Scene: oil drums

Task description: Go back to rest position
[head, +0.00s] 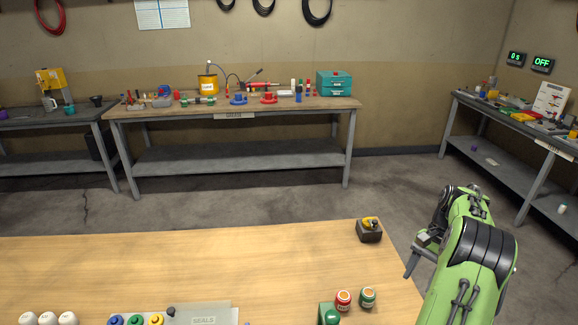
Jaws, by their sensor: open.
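My green arm (472,250) stands folded at the right, beside the right edge of the wooden table. My gripper (427,238) shows small and dark at the far end of the arm, past the table's right edge. It is open, and I see nothing held in it. Its fingers are partly hidden by the arm and hard to make out.
The wooden table (220,270) fills the front. A dark block with a yellow top (369,230) sits near its far right corner. Workbenches line the back and right; floor between is clear.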

